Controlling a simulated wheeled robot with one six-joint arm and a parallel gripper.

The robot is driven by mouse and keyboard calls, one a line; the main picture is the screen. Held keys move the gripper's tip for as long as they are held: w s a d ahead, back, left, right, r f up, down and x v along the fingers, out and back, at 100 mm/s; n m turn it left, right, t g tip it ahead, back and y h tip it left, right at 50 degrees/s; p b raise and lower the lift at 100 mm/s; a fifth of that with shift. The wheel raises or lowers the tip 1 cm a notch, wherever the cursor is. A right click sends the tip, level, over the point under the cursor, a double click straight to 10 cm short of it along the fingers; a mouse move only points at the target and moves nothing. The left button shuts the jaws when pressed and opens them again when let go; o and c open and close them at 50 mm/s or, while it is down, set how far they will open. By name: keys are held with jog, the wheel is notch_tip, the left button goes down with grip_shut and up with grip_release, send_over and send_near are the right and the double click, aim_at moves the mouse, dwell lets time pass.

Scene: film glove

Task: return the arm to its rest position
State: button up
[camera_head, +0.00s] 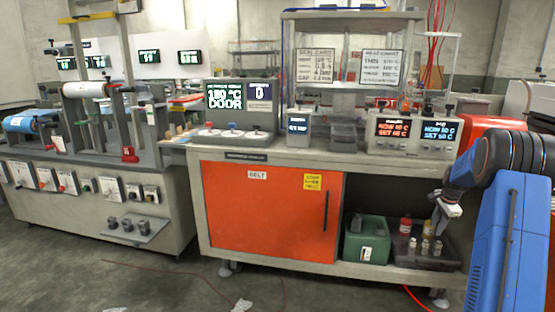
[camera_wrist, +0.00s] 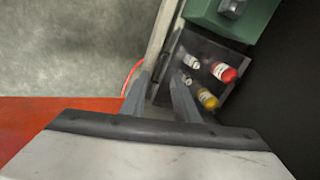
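My blue arm (camera_head: 505,235) stands at the right edge of the head view. It is bent, with its wrist reaching left and down. My gripper (camera_head: 446,213) hangs from the wrist, in front of the bench's right end and above the level of the lower-shelf bottles. In the wrist view my gripper (camera_wrist: 158,96) shows two grey fingers with a gap between them. Nothing is seen held in the gap.
The bench has an orange door (camera_head: 265,210). A green bin (camera_head: 366,238) and a dark tray (camera_head: 450,258) with several bottles stand on its lower shelf. Instruments crowd the bench top (camera_head: 340,156). Grey floor (camera_head: 150,285) is mostly clear, with a thin cable.

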jog(key=s+a+r+n+t, duration=0.1)
jog(key=s+a+r+n, duration=0.3)
jog(key=s+a+r, duration=0.75)
jog(key=s+a+r+n, duration=0.5)
jog(key=s+a+r, duration=0.4)
jog(key=a, duration=0.6)
jog(key=s+a+f+n, duration=0.1)
jog(key=s+a+n, duration=0.2)
jog(key=s, duration=0.7)
jog(key=s+a+f+n, duration=0.1)
jog(key=s+a+n, duration=0.2)
jog(key=s+a, duration=0.3)
jog(key=s+a+f+n+t, duration=0.1)
jog(key=s+a, duration=0.4)
jog(key=s, duration=1)
jog(key=shift+f+n+y, duration=0.3)
jog(key=shift+f+n, duration=0.25)
jog(key=shift+n, duration=0.65)
